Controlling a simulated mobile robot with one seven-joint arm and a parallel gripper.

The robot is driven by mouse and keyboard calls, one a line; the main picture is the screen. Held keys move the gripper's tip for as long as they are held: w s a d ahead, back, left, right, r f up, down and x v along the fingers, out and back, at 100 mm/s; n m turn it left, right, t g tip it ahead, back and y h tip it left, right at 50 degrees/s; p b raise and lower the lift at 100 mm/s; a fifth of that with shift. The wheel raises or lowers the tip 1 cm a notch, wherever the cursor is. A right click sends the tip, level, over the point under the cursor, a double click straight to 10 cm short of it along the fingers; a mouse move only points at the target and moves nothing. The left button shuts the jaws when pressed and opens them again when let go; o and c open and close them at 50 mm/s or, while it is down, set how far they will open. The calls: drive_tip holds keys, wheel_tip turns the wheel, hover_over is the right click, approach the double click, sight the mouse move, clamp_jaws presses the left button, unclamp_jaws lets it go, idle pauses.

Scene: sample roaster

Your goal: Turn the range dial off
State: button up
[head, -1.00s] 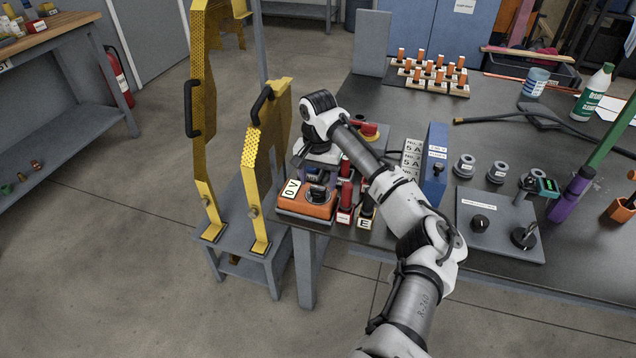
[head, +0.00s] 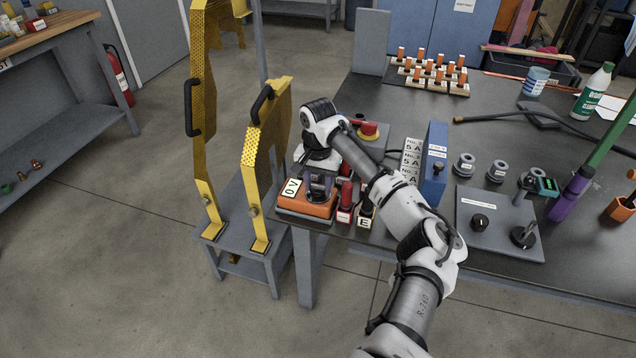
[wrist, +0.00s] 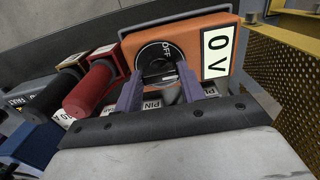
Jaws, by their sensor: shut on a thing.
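The orange meter (head: 302,205) lies at the front left corner of the table, with a white plate reading "0 V". In the wrist view the meter (wrist: 205,30) shows a round black range dial (wrist: 150,50) with the word OFF on its face. My gripper (wrist: 160,84) has its two purple fingers on either side of the dial's knob and is shut on it. The fingers hide part of the dial, so I cannot tell where its pointer stands. In the head view my gripper (head: 320,188) is above the meter.
Red and black probes (head: 346,195) stand just right of the meter. A yellow perforated guard (head: 268,150) rises close on the left. A red stop button (head: 369,129) sits behind my arm. A grey panel with knobs (head: 500,225) lies to the right.

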drive_tip(key=shift+a+r+n+p, duration=0.1)
drive_tip(key=shift+r+n+p, duration=0.05)
drive_tip(key=shift+n+p, duration=0.9)
drive_tip(key=n+p, duration=0.2)
drive_tip(key=n, duration=0.1)
drive_tip(key=shift+n, duration=0.35)
drive_tip(key=n+p, duration=0.2)
drive_tip(key=n, duration=0.3)
drive_tip(key=shift+n, duration=0.4)
drive_tip(key=o, duration=1)
